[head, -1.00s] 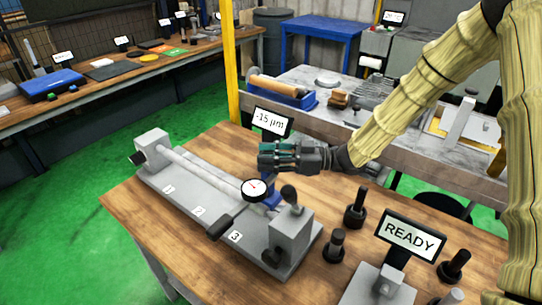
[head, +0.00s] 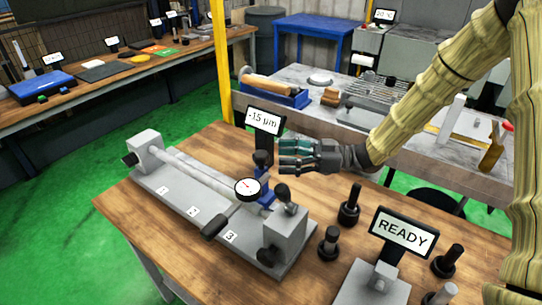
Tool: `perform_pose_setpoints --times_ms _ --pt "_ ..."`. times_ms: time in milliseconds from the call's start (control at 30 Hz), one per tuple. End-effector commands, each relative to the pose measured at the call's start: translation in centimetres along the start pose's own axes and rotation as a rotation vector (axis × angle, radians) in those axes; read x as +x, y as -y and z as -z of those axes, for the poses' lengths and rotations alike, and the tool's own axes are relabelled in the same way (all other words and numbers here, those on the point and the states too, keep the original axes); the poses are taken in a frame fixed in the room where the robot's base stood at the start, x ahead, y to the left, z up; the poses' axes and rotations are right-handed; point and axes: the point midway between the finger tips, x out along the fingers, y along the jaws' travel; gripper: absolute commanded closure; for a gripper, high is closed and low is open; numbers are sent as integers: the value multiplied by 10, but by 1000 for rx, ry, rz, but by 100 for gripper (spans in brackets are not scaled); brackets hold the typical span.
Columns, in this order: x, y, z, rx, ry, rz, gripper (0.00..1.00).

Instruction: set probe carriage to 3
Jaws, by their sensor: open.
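The probe carriage is a blue block (head: 266,192) with a round white dial gauge (head: 247,188), a black knob (head: 262,159) on top and a black handle (head: 214,227) in front. It sits on a grey bench fixture (head: 172,192) with a long pale shaft (head: 195,178). Its handle lies between the labels 2 (head: 193,212) and 3 (head: 231,236), close beside 3. My gripper (head: 282,154) is open and empty just right of the knob, apparently apart from it, with its fingers pointing left.
A display reading -15 µm (head: 263,121) stands behind the carriage. A READY display (head: 403,232) and several black knobbed posts (head: 349,206) stand to the right. The fixture's end block (head: 284,233) with its black knob is close by. Wood is clear at the table's left back.

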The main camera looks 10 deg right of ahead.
Motion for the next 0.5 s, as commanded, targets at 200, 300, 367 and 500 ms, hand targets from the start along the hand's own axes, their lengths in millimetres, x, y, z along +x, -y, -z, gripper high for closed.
perform_pose_setpoints --times_ms 200,300,367,500 --pt "-34 0 0 -2 0 -1 40" --pt "-43 0 0 -1 0 -1 40" --pt "-47 0 0 0 0 -1 40" --pt "-51 0 0 0 0 0 40"
